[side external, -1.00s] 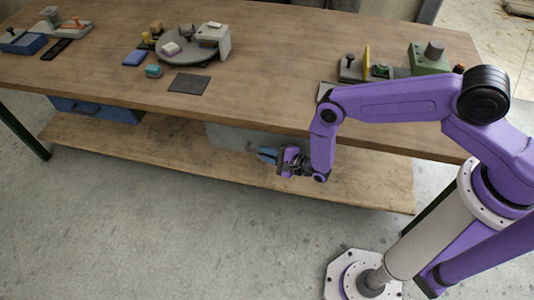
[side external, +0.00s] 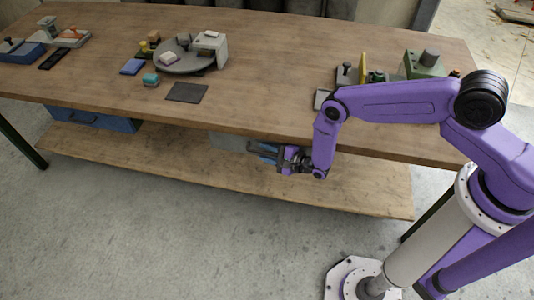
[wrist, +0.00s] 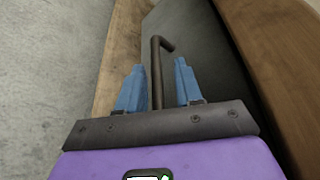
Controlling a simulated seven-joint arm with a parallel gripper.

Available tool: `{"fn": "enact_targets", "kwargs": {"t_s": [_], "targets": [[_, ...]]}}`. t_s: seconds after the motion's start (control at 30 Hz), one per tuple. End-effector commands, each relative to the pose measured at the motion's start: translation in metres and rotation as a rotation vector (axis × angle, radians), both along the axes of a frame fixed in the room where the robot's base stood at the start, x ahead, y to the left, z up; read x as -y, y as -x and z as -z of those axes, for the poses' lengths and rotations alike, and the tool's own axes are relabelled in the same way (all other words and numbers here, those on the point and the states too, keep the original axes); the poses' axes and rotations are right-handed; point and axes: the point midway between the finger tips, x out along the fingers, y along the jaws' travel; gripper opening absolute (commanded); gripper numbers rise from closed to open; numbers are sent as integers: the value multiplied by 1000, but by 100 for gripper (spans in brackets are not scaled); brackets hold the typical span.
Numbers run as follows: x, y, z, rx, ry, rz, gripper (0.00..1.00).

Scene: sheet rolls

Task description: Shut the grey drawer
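The grey drawer (side external: 228,142) hangs under the front of the wooden bench, partly hidden by the tabletop and my gripper. How far out it stands is hard to tell. My gripper (side external: 262,151) is at the drawer's front, below the bench edge. In the wrist view, the dark drawer front (wrist: 205,50) and its bar handle (wrist: 156,80) show. My gripper's blue fingers (wrist: 157,88) stand apart, one on each side of the handle, with visible gaps. The handle's near end is hidden by the gripper body.
The bench edge (wrist: 270,55) runs close along the right of the wrist view. A lower shelf (side external: 180,170) lies beneath. A blue drawer (side external: 92,117) is at the left. A turntable (side external: 185,58) and several small items stand on the bench.

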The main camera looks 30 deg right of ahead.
Motion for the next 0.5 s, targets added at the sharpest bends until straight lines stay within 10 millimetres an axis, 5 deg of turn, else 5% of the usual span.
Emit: {"fn": "enact_targets", "kwargs": {"t_s": [0.5], "targets": [[3,7,-2,2,-1,0,38]]}}
